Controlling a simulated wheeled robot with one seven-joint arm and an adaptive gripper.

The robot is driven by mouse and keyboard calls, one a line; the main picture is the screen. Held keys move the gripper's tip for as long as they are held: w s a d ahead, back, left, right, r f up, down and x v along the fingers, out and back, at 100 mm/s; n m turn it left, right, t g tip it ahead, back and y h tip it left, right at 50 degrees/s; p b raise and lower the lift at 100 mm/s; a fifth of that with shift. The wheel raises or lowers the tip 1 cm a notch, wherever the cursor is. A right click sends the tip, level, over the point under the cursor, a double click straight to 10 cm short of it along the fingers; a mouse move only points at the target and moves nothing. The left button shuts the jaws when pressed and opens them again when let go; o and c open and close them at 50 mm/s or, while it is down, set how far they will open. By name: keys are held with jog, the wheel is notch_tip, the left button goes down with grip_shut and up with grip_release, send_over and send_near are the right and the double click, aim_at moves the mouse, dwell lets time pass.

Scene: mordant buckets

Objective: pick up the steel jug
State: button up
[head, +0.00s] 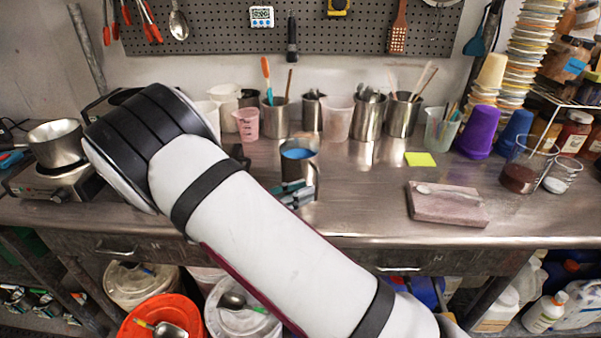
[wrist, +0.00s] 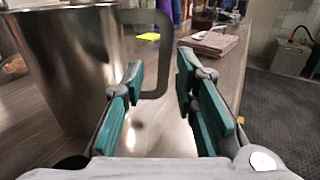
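The steel jug (head: 298,166) stands upright on the steel worktop, with blue showing inside its rim. In the wrist view the jug (wrist: 65,70) fills the left side, its flat looped handle (wrist: 163,55) pointing right. My gripper (head: 294,194) is at the jug's near side, low, partly hidden by my arm. In the wrist view my gripper (wrist: 158,78) is open, with teal pads apart. The handle's outer bar shows between the two fingertips, and the left finger overlaps the handle's opening. I cannot tell whether a finger touches it. The jug's base is partly hidden.
Steel and plastic cups (head: 368,118) with tools line the back of the worktop. A yellow note (head: 420,159) and a pinkish block (head: 447,204) lie to the right. A pot (head: 56,142) sits on a burner at left.

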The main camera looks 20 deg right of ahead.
aim_at(317, 200)
jog(key=x, duration=0.3)
jog(key=p+x, duration=0.1)
jog(key=x, duration=0.1)
jog(key=shift+s+r, duration=0.2)
jog(key=shift+s, duration=0.1)
grip_shut()
jog(key=shift+r, duration=0.1)
